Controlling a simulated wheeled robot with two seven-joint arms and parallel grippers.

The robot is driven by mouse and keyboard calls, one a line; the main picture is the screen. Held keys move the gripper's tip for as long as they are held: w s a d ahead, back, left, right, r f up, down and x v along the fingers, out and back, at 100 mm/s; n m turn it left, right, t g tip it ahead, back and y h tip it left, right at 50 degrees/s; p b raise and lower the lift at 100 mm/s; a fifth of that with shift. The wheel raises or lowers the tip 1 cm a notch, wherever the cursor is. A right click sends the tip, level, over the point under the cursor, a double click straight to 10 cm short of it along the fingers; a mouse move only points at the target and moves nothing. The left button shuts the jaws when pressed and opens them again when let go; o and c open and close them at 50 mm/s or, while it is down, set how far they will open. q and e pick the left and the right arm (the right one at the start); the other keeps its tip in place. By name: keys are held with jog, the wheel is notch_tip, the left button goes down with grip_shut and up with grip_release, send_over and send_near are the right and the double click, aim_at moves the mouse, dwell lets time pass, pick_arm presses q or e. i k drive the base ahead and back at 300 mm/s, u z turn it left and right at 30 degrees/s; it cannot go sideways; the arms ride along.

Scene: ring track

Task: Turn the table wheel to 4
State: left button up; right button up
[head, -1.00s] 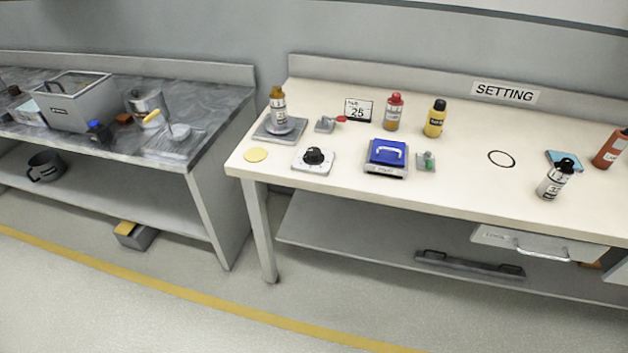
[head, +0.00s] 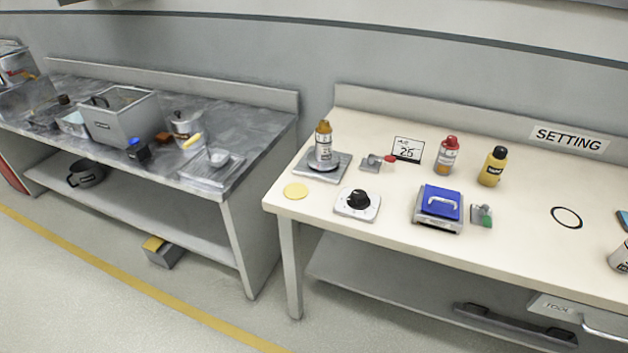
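A black knob on a white square dial plate, the likely table wheel (head: 358,199), sits near the front edge of the cream table (head: 335,232). Marks on its plate are too small to read. Neither of my grippers is in view.
A scale with a brown-capped bottle (head: 323,147), a yellow disc (head: 295,191), a blue-lidded box (head: 440,206), a red-capped bottle (head: 446,156) and a yellow bottle (head: 492,167) stand around the dial. A grey counter (head: 262,124) is at left. Floor in front is clear.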

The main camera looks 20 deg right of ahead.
aim_at(358, 199)
jog(key=z, duration=0.1)
jog(key=i, duration=0.8)
jog(key=z, duration=0.7)
